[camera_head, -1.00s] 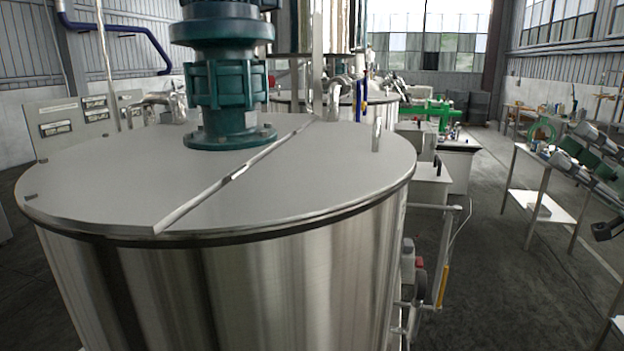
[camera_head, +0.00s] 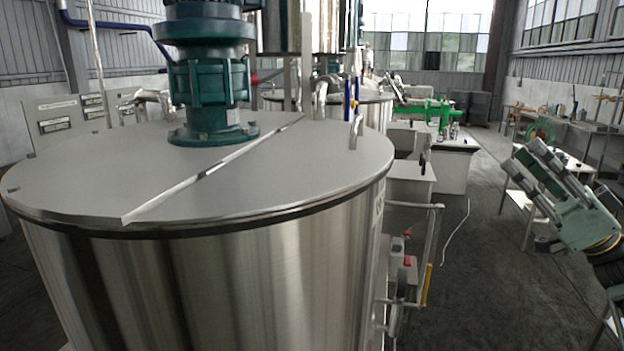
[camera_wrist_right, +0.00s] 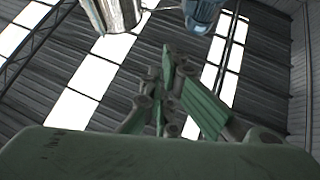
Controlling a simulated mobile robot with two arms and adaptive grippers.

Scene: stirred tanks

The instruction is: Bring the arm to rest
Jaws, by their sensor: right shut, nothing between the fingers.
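My right gripper (camera_head: 524,170) is at the right of the head view, green and grey, its arm coming in from the right edge. It points up and to the left, in the air, with nothing in it. In the right wrist view its green fingers (camera_wrist_right: 166,75) are shut, with the roof behind them. My left gripper is in neither view.
A large steel tank (camera_head: 220,270) with a flat lid and a green motor (camera_head: 207,95) fills the left and middle. A pipe rail (camera_head: 432,250) stands at its right side. Benches (camera_head: 595,125) stand at the right, behind my right arm. Dark floor (camera_head: 475,270) lies open between tank and arm.

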